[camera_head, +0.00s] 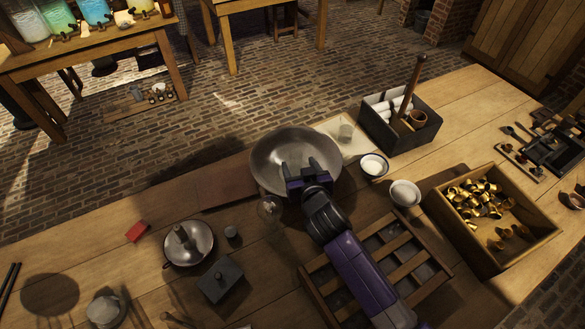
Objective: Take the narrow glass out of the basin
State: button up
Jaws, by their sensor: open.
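The wide grey metal basin (268,151) stands at the middle of the table's far side. My gripper (298,167) reaches over the basin from the front, its two fingers apart and pointing into the bowl. I cannot make out a glass inside the basin; the gripper hides part of its near side. A clear glass (269,207) is outside the basin, just in front of it and left of my arm. I cannot tell whether it is the narrow one.
A small cup (345,132) stands on a pale board right of the basin. Two white bowls (373,165) (405,193) and a dark caddy (431,112) are further right. A slatted wooden rack (318,285) lies under my arm. A metal dish (202,250) is front left.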

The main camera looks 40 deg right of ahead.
aim_at(298, 161)
jog(key=p+x, duration=0.1)
jog(key=x, duration=0.3)
jog(key=shift+r, duration=0.2)
jog(key=shift+x, duration=0.8)
grip_shut()
